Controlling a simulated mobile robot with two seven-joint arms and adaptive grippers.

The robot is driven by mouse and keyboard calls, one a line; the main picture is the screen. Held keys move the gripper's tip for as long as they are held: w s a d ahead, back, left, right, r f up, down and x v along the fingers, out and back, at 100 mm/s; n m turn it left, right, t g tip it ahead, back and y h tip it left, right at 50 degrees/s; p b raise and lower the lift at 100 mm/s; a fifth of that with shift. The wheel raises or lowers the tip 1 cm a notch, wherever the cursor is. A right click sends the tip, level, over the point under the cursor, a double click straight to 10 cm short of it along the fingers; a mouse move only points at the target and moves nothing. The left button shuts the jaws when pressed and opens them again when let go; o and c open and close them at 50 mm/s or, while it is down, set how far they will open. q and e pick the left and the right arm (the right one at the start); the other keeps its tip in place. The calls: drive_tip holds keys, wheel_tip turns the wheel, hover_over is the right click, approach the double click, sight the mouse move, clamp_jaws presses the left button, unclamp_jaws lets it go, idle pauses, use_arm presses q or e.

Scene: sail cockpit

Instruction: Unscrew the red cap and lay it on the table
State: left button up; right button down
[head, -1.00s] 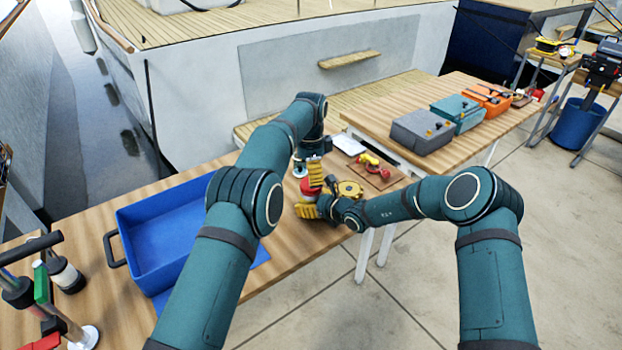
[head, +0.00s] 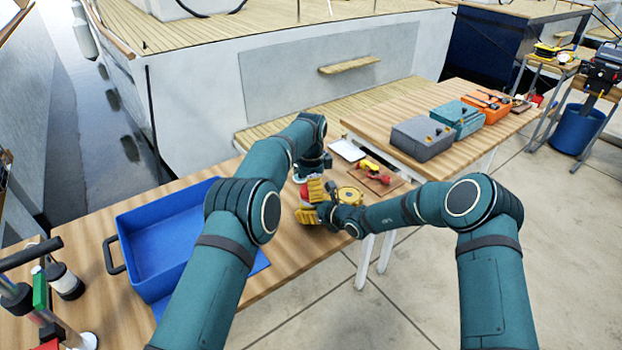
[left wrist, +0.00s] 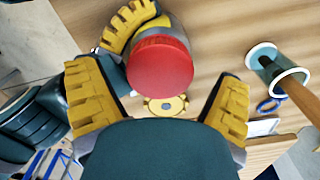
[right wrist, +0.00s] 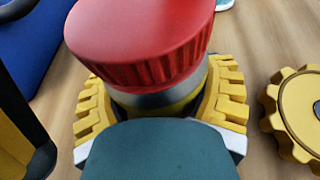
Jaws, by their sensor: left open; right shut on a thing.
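The red cap (right wrist: 140,40) sits on a jar (right wrist: 155,100) with a grey neck and a yellowish body, standing on the wooden table (head: 285,250). It shows from above in the left wrist view (left wrist: 160,62). My right gripper (head: 308,214) is shut on the jar's body below the cap, its yellow fingers on both sides in the right wrist view (right wrist: 160,105). My left gripper (left wrist: 165,105) is open above the cap, fingers spread wide and apart from it. In the head view the left gripper (head: 315,190) partly hides the cap.
A yellow notched disc (head: 350,195) lies just right of the jar. A blue bin (head: 165,240) stands to the left. A board with red and yellow parts (head: 380,178) and a white sheet (head: 347,150) lie behind. Bare table lies in front of the jar.

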use_arm(q)
drive_tip(key=shift+f, duration=0.35)
drive_tip(key=c, duration=1.3)
drive_tip(key=o, duration=1.2)
drive_tip(key=shift+r, duration=2.35)
use_arm(e)
unclamp_jaws()
